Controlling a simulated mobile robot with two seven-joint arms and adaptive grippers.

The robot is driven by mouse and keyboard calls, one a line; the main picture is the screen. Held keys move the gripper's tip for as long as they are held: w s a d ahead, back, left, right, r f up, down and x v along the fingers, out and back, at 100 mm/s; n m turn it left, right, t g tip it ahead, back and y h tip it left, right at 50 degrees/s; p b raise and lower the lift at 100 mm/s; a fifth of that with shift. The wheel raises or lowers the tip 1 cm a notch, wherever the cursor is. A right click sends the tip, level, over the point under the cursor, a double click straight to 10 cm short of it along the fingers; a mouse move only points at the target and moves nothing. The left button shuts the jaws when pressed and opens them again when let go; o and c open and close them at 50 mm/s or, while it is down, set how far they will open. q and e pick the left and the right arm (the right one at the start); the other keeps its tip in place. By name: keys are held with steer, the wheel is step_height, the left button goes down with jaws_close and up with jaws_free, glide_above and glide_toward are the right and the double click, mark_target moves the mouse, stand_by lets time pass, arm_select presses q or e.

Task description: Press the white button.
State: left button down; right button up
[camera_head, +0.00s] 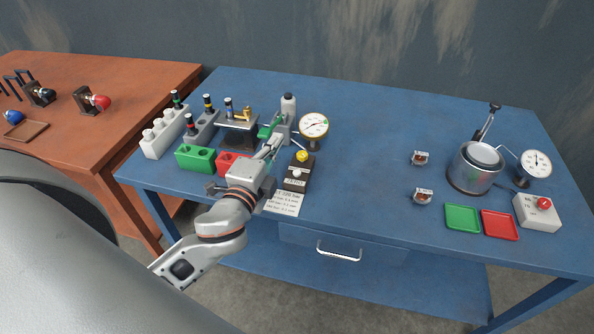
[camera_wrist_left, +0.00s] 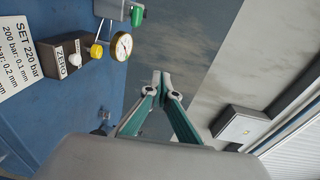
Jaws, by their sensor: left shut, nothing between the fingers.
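The white button (camera_wrist_left: 75,60) sits on a dark box (camera_wrist_left: 60,52) labelled ZERO, beside a yellow knob (camera_wrist_left: 97,51), in the left wrist view. In the head view the box (camera_head: 294,183) stands near the front of the blue table, with the small white button (camera_head: 297,173) in front of the yellow knob (camera_head: 302,156). My left gripper (camera_head: 276,141) is shut and empty, to the left of and behind the box in the head view. In the wrist view its fingertips (camera_wrist_left: 161,76) are apart from the button, which lies off to their left.
A round gauge (camera_head: 314,125) stands behind the box. A grey test stand (camera_head: 288,110) is by the gripper.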

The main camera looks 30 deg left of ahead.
arm_select(q)
steer(key=w+d+r+m+t+h, duration=0.35)
steer(key=d+r+m+h, duration=0.55)
steer(key=r+m, duration=0.3)
steer(key=d+f+m+g+h, duration=0.2)
steer(key=d+m+g+h, duration=0.6)
steer(key=m, duration=0.8)
steer(key=w+a+f+m+g+y, duration=0.25)
steer(key=a+f+m+g, duration=0.2)
steer(key=f+m, duration=0.4)
steer(key=a+f+y, duration=0.2)
steer(key=a, duration=0.4)
steer(key=w+a+f+m+g+y, duration=0.1)
steer(key=a+f+y, duration=0.2)
steer(key=a, duration=0.2)
steer(key=shift+w+a+g, duration=0.2)
steer(key=shift+a+g, duration=0.1)
steer(key=shift+a, duration=0.05)
steer(key=shift+f+y, duration=0.1)
steer(key=shift+y, duration=0.15)
